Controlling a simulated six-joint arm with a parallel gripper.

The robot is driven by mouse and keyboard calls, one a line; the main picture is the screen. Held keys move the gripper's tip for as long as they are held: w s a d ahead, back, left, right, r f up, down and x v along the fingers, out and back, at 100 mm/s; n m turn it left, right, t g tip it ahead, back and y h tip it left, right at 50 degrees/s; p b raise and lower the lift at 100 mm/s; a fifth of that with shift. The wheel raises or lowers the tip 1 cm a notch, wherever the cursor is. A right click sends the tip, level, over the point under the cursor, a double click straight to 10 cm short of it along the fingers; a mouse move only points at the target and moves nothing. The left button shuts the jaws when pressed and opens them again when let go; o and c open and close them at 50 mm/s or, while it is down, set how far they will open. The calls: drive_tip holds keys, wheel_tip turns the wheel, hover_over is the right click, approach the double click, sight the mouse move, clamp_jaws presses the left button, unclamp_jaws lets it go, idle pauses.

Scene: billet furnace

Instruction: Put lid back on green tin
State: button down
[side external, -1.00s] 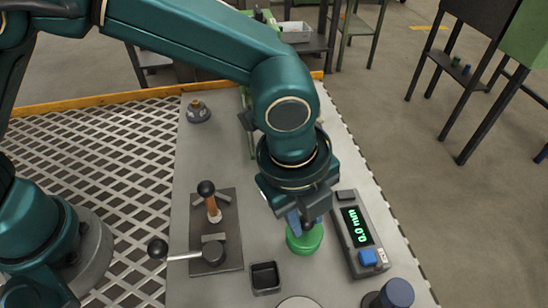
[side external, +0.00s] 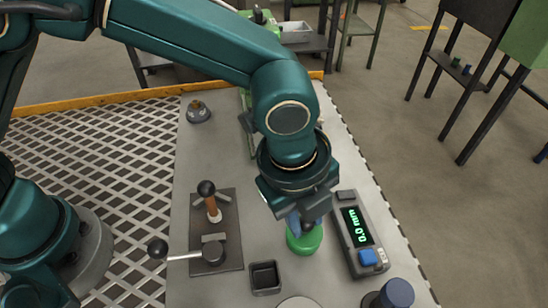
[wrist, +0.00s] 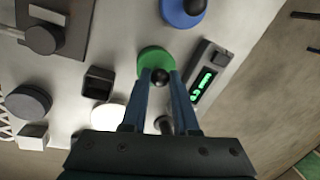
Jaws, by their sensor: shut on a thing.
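The green tin (side external: 304,240) stands on the grey bench, left of the readout box. My gripper (side external: 306,224) is directly above it, pointing down. In the wrist view, the blue fingers of my gripper (wrist: 160,78) are closed around the dark round knob of the lid (wrist: 160,76). The green round top (wrist: 155,58) shows just beyond the fingertips. The fingers hide part of the lid, and I cannot tell whether it touches the tin's rim.
A readout box (side external: 361,236) showing 0.0 mm stands close on the right. A small black tray (side external: 265,277) is in front to the left. A lever fixture (side external: 216,230) is at left. Behind, the bench is partly clear.

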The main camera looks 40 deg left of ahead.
drive_tip(key=shift+c, duration=0.6)
unclamp_jaws()
drive_tip(key=shift+r, duration=0.15)
drive_tip(key=shift+r, duration=3.4)
clamp_jaws()
